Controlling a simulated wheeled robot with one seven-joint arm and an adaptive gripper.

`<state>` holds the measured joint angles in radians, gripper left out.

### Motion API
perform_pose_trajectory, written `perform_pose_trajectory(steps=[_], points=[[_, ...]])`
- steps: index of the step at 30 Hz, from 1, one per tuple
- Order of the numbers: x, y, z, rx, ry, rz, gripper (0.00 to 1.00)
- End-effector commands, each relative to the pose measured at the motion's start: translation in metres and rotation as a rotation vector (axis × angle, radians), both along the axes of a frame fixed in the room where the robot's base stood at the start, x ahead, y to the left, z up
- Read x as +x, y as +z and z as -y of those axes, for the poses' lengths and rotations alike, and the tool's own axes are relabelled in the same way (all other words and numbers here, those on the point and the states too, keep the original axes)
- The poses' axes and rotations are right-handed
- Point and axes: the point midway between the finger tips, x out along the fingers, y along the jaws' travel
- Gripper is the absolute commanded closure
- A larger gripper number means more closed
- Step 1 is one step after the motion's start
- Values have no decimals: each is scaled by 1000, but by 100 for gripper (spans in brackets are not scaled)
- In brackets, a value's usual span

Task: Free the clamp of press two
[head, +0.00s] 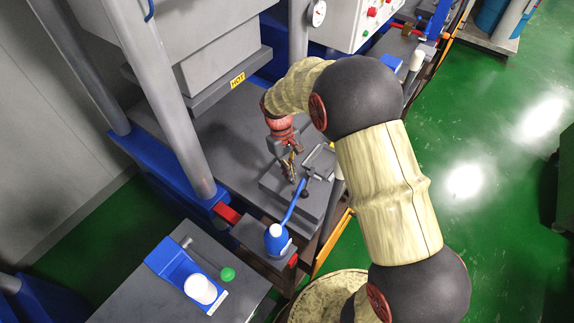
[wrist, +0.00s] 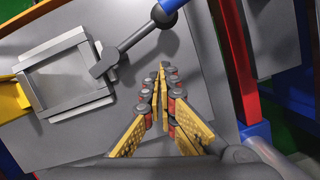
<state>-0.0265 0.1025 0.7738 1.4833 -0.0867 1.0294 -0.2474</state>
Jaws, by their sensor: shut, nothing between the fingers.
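The clamp has a blue handle (head: 294,205) in the head view, slanting up from the front edge of the press's grey block. In the wrist view its dark arm (wrist: 138,37) ends in a grey pad (wrist: 104,62) at the right edge of a square grey frame (wrist: 67,108). A bit of blue handle (wrist: 173,5) shows at the top. My gripper (wrist: 161,72) is shut and empty, its tips to the right of the pad and apart from it. In the head view my gripper (head: 292,177) is low over the block, just behind the handle. No press number is legible.
The press's upper block carries a yellow HOT label (head: 237,80). A blue tray (head: 172,262) and a green knob (head: 228,274) are on the near table.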

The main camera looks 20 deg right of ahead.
Motion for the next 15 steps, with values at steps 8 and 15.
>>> perform_pose_trajectory(steps=[8, 15], points=[[-22, 8, 8, 0, 1, 5, 100], [-27, 9, 9, 1, 0, 5, 100]])
